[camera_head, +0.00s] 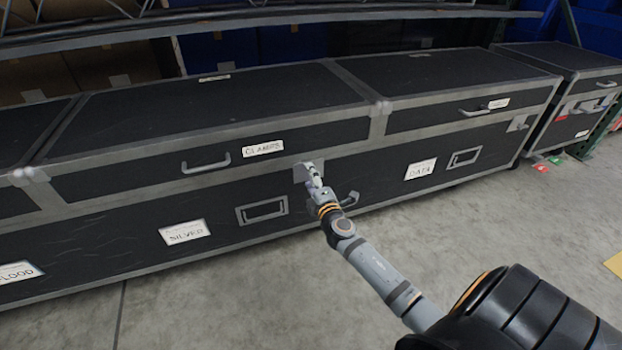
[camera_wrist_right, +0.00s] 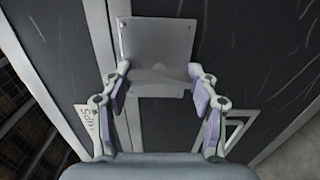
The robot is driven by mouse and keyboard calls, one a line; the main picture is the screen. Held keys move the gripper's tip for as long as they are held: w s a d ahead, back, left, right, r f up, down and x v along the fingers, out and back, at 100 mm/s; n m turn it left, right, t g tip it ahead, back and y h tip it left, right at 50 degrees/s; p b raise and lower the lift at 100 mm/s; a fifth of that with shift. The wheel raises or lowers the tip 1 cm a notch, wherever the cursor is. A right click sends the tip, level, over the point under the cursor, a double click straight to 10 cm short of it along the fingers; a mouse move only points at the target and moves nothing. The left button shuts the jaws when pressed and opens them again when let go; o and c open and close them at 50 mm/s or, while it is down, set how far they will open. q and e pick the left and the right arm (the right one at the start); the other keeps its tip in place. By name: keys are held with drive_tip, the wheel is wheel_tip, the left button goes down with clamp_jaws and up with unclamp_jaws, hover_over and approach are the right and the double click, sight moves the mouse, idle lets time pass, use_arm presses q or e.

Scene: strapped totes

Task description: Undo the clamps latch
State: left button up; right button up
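The clamps case lid (camera_head: 210,130) is black with grey edges, a "CLAMPS" label (camera_head: 263,148) and a handle; it looks closed. The clamps latch (camera_head: 304,172) is a grey metal plate on the case front, right of that label. In the right wrist view the latch (camera_wrist_right: 155,42) is a plate with a lip at its lower end. My right gripper (camera_head: 312,172) is at the latch and partly covers it. In the wrist view its fingers (camera_wrist_right: 159,72) are spread, one on each side of the lip; I cannot tell whether they touch it. My left gripper is not in view.
A "SILVER" label (camera_head: 185,231) and a recessed handle (camera_head: 262,211) are on the lower front. The neighbouring case lid (camera_head: 455,75) has its own latch (camera_head: 517,123) farther right. A shelf beam (camera_head: 250,17) runs above behind. The floor (camera_head: 215,300) in front is clear.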

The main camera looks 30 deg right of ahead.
drive_tip(key=shift+o, duration=1.4)
drive_tip(key=v, duration=1.2)
drive_tip(key=shift+a+r, duration=0.1)
